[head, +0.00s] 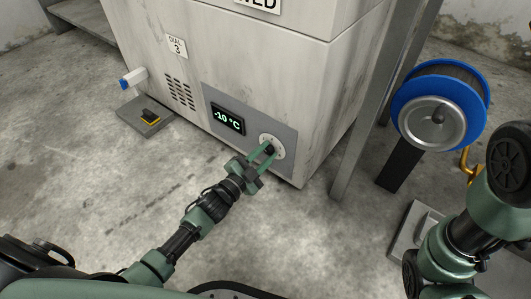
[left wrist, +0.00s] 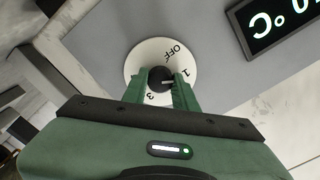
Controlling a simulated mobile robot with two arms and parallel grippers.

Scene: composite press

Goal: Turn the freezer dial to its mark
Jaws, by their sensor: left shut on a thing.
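The freezer (head: 255,75) is a worn white cabinet with a grey panel. The freezer dial (head: 276,141) is a white disc with a black knob at the panel's right end. In the left wrist view the dial face (left wrist: 146,53) shows OFF, 1 and 3; other marks are hidden behind my fingers. A pale line on the black knob (left wrist: 160,76) points right, roughly toward the 1. My left gripper (head: 265,153) is shut on the knob, one finger on each side. A sign (head: 177,47) on the freezer reads "DIAL 3". My right gripper is out of view.
A green display (head: 228,119) left of the dial reads -10 °C. A blue-rimmed reel (head: 438,108) stands right, beyond a grey post (head: 360,130). The floor before the freezer is clear.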

